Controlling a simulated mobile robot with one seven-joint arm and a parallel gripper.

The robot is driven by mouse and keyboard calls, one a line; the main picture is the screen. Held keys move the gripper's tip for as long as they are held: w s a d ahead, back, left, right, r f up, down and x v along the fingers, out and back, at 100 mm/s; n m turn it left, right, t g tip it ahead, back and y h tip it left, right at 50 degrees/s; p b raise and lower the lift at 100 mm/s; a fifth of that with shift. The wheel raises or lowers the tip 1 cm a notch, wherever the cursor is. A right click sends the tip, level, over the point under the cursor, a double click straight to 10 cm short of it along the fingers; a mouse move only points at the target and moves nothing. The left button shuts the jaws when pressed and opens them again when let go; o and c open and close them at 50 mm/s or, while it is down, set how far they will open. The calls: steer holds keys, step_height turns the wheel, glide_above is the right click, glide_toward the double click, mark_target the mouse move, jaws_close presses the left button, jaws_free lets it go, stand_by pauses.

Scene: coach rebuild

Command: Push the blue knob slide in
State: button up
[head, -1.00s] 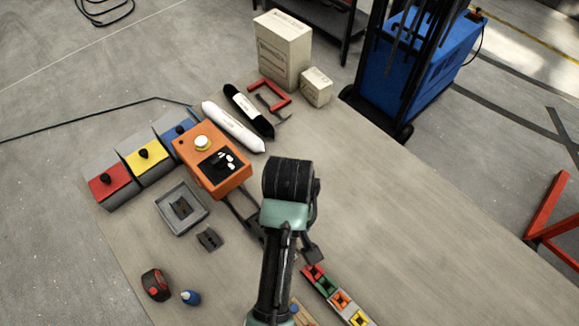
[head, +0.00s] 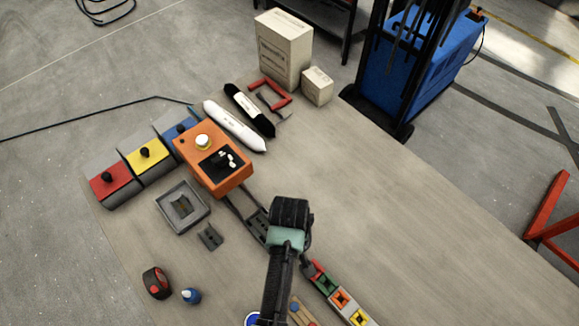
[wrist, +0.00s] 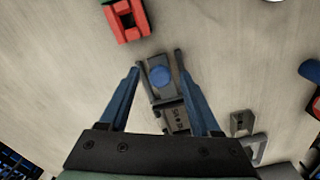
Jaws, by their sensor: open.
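The blue knob (wrist: 162,76) is round and sits on a grey slide (wrist: 165,95), seen in the wrist view. My gripper (wrist: 160,69) is open, with one blue finger on each side of the knob and a gap on both sides. Whether the fingertips touch the slide, I cannot tell. A dark rail (head: 251,213) runs from the orange box (head: 226,182) toward my gripper in the head view. There my wrist hides the blue knob and the fingertips.
A strip of coloured sockets (head: 340,299) lies close to my wrist; its red end (wrist: 125,20) shows in the wrist view. The table's right side is clear.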

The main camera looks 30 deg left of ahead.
jaws_close()
stand_by(1.4)
